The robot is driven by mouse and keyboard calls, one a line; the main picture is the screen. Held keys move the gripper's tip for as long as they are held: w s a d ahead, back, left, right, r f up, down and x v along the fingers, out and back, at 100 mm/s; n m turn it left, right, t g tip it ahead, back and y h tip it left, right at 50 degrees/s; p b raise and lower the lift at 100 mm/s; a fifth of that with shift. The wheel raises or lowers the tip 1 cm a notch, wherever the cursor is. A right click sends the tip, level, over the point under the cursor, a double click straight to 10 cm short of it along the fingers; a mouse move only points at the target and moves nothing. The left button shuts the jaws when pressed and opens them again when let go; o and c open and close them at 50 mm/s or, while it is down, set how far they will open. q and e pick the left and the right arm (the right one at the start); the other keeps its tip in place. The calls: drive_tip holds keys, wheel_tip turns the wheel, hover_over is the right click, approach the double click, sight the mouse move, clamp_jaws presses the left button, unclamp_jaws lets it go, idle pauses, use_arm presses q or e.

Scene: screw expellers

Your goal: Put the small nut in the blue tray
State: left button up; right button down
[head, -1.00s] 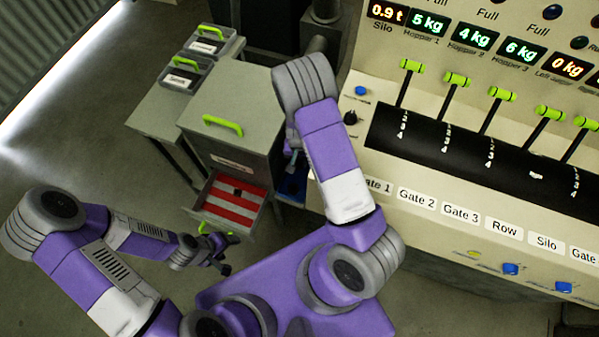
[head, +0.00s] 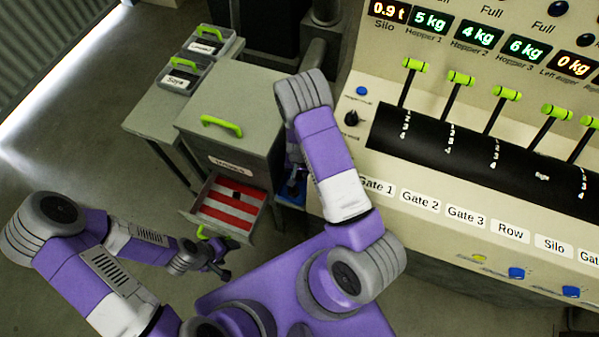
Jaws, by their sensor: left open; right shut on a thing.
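The blue tray (head: 283,194) is low between the grey cabinet and the cream console, mostly hidden by my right arm. My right gripper (head: 292,188) points down at the tray, partly hidden by its own arm. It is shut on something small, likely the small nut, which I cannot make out. I cannot tell whether it touches the tray. My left gripper (head: 223,272) is open and empty, just in front of the open drawer's green handle (head: 203,232).
The open drawer (head: 250,222) has a red-and-white striped floor with a small dark thing (head: 236,196) in it. The cabinet (head: 232,140) stands behind it. The console (head: 480,210) with levers fills the right.

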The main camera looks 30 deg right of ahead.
sight(299, 175)
drive_tip(key=c, duration=0.9)
unclamp_jaws()
drive_tip(key=shift+o, duration=0.2)
drive_tip(key=shift+r, duration=0.1)
drive_tip(key=shift+r+p, duration=0.35)
drive_tip(key=shift+p, duration=0.05)
wheel_tip(299, 175, up, 11)
drive_tip(key=p, duration=0.3)
drive_tip(key=shift+r, duration=0.2)
